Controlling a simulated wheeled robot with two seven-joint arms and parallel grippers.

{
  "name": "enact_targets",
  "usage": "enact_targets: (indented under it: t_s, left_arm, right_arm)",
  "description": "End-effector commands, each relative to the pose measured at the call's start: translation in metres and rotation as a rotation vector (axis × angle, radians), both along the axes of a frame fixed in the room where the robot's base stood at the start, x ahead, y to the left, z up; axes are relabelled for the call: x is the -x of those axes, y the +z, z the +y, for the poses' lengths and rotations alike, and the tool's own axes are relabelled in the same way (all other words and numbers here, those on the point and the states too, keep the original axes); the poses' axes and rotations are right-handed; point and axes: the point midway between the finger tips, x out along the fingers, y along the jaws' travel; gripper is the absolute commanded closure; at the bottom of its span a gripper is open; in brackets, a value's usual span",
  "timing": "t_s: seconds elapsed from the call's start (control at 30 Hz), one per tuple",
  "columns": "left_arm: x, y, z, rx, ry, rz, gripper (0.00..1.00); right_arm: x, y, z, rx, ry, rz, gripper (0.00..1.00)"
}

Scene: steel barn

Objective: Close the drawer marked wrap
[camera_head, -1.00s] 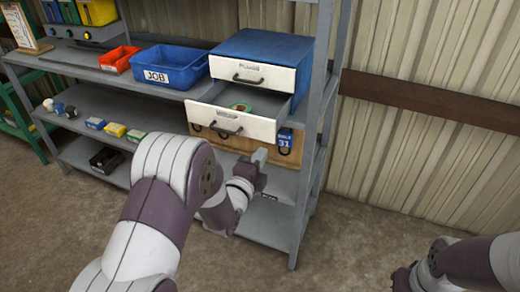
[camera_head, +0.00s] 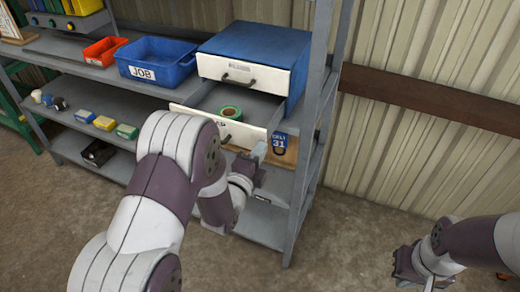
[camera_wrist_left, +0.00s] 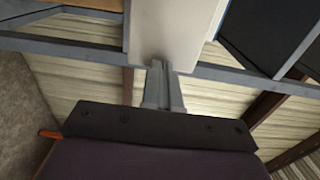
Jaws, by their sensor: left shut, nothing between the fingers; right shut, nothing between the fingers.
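The blue cabinet (camera_head: 262,38) has a shut upper drawer (camera_head: 240,72) and a lower drawer (camera_head: 205,117) standing open, both with white fronts and dark handles. The lower drawer's label is mostly hidden behind my left arm; only its last letters, like "AP", show. My left gripper (camera_head: 259,151) is shut and empty at the right end of the lower drawer's front. In the left wrist view its fingertips (camera_wrist_left: 158,66) are at the edge of a white panel; contact is unclear. My right gripper (camera_head: 430,282) is shut and empty at the lower right.
The cabinet stands on a grey metal shelf unit (camera_head: 264,228), with an upright right of the drawer. A blue JOB bin (camera_head: 158,76) and a red bin (camera_head: 103,53) stand to the left.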

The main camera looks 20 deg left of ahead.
Motion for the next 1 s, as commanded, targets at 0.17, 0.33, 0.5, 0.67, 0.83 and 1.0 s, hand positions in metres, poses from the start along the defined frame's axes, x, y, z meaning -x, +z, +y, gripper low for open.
enact_targets:
  t_s: [0.17,0.33,0.5,0.67,0.83,1.0]
  left_arm:
    - [-0.004,-0.001,0.0,0.0,0.0,-0.001,1.0]
    - [-0.024,-0.003,-0.002,0.0,-0.001,-0.003,1.0]
    - [-0.059,-0.005,-0.005,0.0,-0.001,-0.005,1.0]
    - [-0.095,-0.006,-0.008,-0.001,0.0,-0.004,1.0]
    - [-0.128,-0.005,-0.01,0.0,-0.001,-0.002,1.0]
    - [-0.152,-0.004,-0.012,0.0,-0.001,-0.001,1.0]
  right_arm:
    - [0.0,-0.003,0.0,0.0,0.0,0.0,1.0]
    - [0.0,-0.014,0.0,0.0,0.0,0.0,1.0]
    - [0.0,-0.033,0.0,0.0,0.0,0.0,1.0]
    - [0.0,-0.052,0.0,0.0,0.0,0.0,1.0]
    - [0.0,-0.068,0.0,0.0,0.0,0.0,1.0]
    - [0.0,-0.078,0.0,0.0,0.0,0.0,1.0]
